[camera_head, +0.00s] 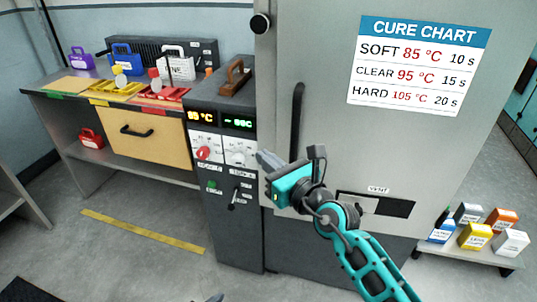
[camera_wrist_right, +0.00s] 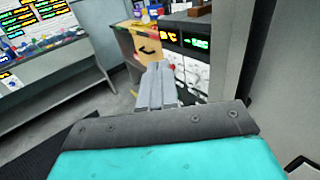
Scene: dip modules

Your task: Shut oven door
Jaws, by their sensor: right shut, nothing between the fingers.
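The oven is a tall grey cabinet whose door (camera_head: 400,150) carries a cure chart and a black upright handle (camera_head: 297,120). The door looks flush or nearly flush with the front; I cannot tell whether it is fully shut. My right gripper (camera_head: 266,160) is shut and empty, in front of the door's left edge, below and left of the handle. Its shut fingers (camera_wrist_right: 157,80) point toward the control panel in the right wrist view. I cannot tell whether they touch anything. Only a small grey tip, likely of my left gripper (camera_head: 215,298), shows at the bottom edge.
The control panel (camera_head: 222,155) with lit displays and knobs stands left of the door. A bench (camera_head: 55,97) with trays, coloured cases and a wooden drawer (camera_head: 150,150) is farther left. Boxes stand on a low shelf (camera_head: 465,256) at right.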

